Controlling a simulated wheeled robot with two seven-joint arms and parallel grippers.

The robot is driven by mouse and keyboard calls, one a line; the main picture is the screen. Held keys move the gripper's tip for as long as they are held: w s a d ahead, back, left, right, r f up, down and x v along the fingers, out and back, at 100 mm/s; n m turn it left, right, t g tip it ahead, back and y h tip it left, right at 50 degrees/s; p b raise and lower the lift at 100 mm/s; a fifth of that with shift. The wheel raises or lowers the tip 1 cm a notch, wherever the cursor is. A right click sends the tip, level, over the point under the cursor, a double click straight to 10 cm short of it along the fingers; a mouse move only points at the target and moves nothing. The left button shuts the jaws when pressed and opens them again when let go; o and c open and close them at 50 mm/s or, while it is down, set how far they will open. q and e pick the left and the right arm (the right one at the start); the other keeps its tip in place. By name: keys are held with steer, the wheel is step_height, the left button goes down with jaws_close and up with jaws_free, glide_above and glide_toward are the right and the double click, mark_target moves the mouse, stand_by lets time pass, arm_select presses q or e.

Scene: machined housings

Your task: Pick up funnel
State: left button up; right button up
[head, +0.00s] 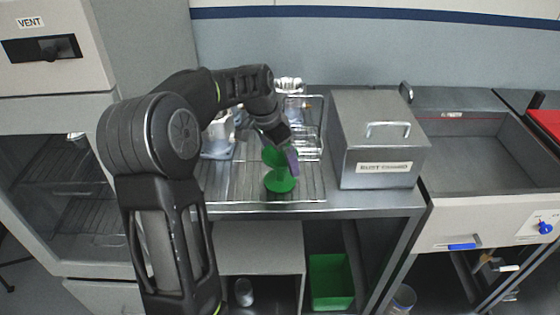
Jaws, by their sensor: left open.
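The green funnel (280,181) stands on the wire rack of the metal bench, near the rack's front edge. My left arm comes in from the left and reaches over the bench. My left gripper (282,157) points down at the funnel's upper part. It is open, with a purplish finger just to the right of the green. The gripper hides some of the funnel, and I cannot tell whether the fingers touch it. My right gripper is not in view.
A grey metal box (378,140) with a handle and label stands right of the rack (309,185). Metal and glassy parts (218,140) stand behind and left of the funnel. A metal basin (470,150) lies right.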

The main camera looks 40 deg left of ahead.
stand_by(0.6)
arm_select(q)
steer(key=c, duration=1.1)
step_height(320, 180, up, 10)
steer(key=shift+b, duration=0.45)
